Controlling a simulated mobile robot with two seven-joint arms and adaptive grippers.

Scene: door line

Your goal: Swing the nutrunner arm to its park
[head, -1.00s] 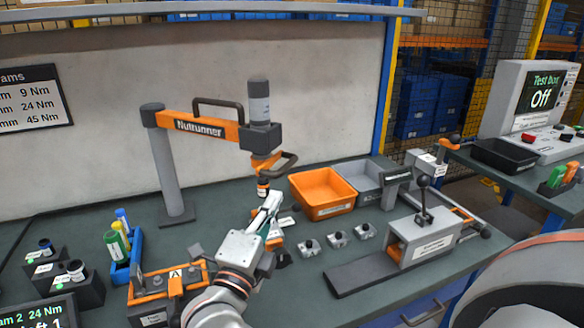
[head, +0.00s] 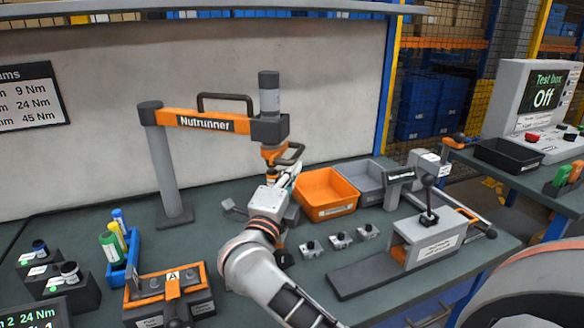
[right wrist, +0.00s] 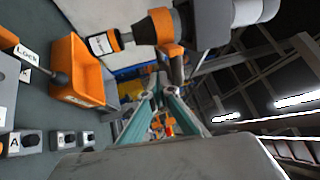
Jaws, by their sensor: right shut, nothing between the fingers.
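The nutrunner arm is an orange beam (head: 200,121) on a grey post (head: 168,170) at the back left of the bench. It reaches right to a grey joint with an upright motor (head: 269,95). The orange tool head (head: 271,153) hangs below, with a dark side handle (head: 292,153). My right gripper (head: 290,181) is just below that handle. In the right wrist view its teal fingers (right wrist: 163,90) are together, with the tool (right wrist: 163,27) above them. Nothing shows held; contact with the handle cannot be told. My left gripper is out of view.
An orange bin (head: 327,210) stands right of my gripper, beside a grey bin. Small labelled blocks (head: 340,239) and a lever fixture (head: 428,241) are at front right.

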